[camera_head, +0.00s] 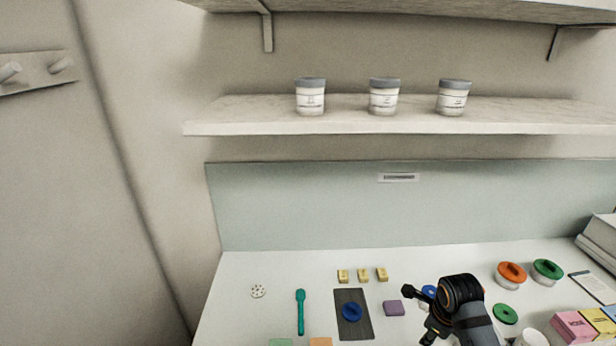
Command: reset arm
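My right gripper (418,313) is low in the head view, right of the middle, above the white table. Its arm comes in from the bottom edge. Its two dark fingers are spread apart, with nothing visible between them. A blue round thing (429,291) shows partly behind it, and a purple block (394,308) lies just left of it. My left gripper is not in view.
On the table (245,310) are a dark mat (341,328) with a blue lidded disc (352,312), a teal spatula (300,313), several yellow blocks (363,275), orange (511,274) and green (547,271) lidded containers, and pink boxes (571,328). Three jars (383,98) stand on the shelf (240,128).

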